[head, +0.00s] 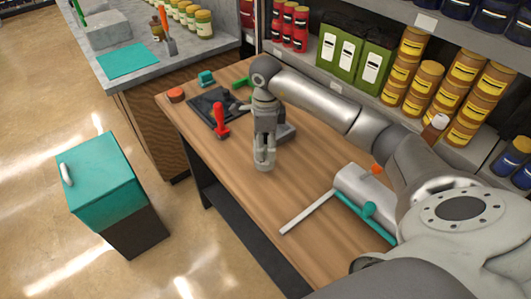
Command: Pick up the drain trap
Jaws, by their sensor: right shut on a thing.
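My right gripper (265,163) points down over the middle of the wooden workbench (240,190). It is shut on a small grey piece between its fingers, which looks to be the drain trap. The fingers hide most of that piece, so its shape is unclear. I cannot tell whether it touches the bench top. A grey block (286,132) stands just behind and to the right of the gripper. My left gripper is not in view.
A red-handled tool (221,120) and a dark tray (208,103) lie left of the gripper. A grey unit with teal and orange parts (352,187) and a long bar (307,212) lie to the right. The bench's front middle is clear.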

